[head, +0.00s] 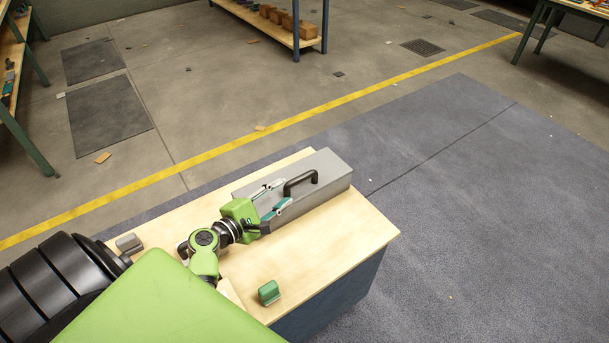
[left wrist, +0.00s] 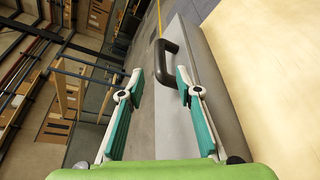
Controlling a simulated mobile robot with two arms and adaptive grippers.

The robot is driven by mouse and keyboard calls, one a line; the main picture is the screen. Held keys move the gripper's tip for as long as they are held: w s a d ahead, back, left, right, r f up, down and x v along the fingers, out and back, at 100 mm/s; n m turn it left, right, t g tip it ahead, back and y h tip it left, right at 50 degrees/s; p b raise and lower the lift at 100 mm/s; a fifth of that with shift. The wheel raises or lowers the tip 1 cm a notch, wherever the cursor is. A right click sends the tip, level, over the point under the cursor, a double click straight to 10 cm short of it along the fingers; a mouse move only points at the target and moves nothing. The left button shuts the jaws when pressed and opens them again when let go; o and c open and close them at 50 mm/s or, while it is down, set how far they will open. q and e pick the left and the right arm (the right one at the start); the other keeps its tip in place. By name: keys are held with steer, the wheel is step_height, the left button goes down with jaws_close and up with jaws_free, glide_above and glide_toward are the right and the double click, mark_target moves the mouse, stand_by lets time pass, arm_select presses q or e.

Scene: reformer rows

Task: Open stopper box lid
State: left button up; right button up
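A long grey stopper box (head: 326,198) sits on the wooden table top, its grey lid (head: 325,167) lying shut on it. A black bar handle (head: 300,183) stands on the lid. My left gripper (head: 277,194) is at the box's near-left end, open, with its fingers pointing toward the handle. In the left wrist view the handle (left wrist: 168,62) shows just beyond and between the open fingertips (left wrist: 159,74); nothing is between the fingers. My right gripper is not in view.
A green block (head: 269,292) stands on the table (head: 365,242) near its front edge, and a grey block (head: 129,243) near its left edge. The table top right of the box's near side is bare. Shelves and other tables stand farther off.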

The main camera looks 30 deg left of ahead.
mark_target(303, 178)
arm_select(q)
steer(key=x, duration=0.9)
steer(key=shift+w+f, duration=0.15)
steer(key=shift+w, duration=0.15)
steer(key=shift+w+f, duration=0.1)
steer(key=shift+w, duration=0.35)
jaws_close()
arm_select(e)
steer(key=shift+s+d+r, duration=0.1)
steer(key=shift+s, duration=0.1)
